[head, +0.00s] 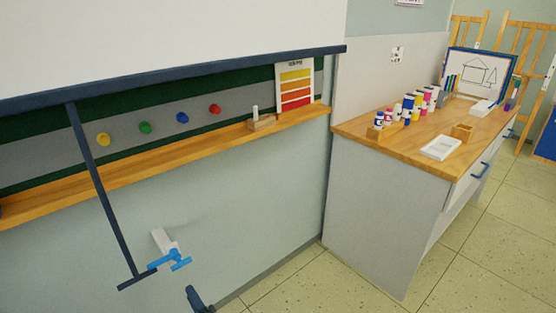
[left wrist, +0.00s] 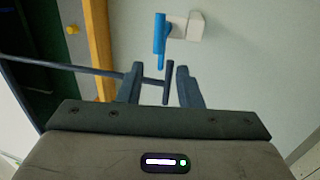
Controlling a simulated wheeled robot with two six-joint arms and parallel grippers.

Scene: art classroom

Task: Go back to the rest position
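A white pull-down screen (head: 170,40) with a dark blue bottom bar (head: 200,72) hangs over the wall board. A dark rod slants down from the bar and ends in a crossbar handle (head: 137,281). Beside the handle is a blue wall hook (head: 170,262) on a white mount; it also shows in the left wrist view (left wrist: 159,40). My left gripper (head: 194,296) is at the bottom edge, apart from the handle. In the left wrist view its fingers (left wrist: 160,88) are spread, and the crossbar (left wrist: 168,83) shows beyond them. My right gripper is out of view.
A wooden ledge (head: 150,173) runs under the board, with several coloured magnets above it. A cabinet (head: 375,205) with paint bottles and a white block stands at the right. Tiled floor (head: 480,255) is clear before it.

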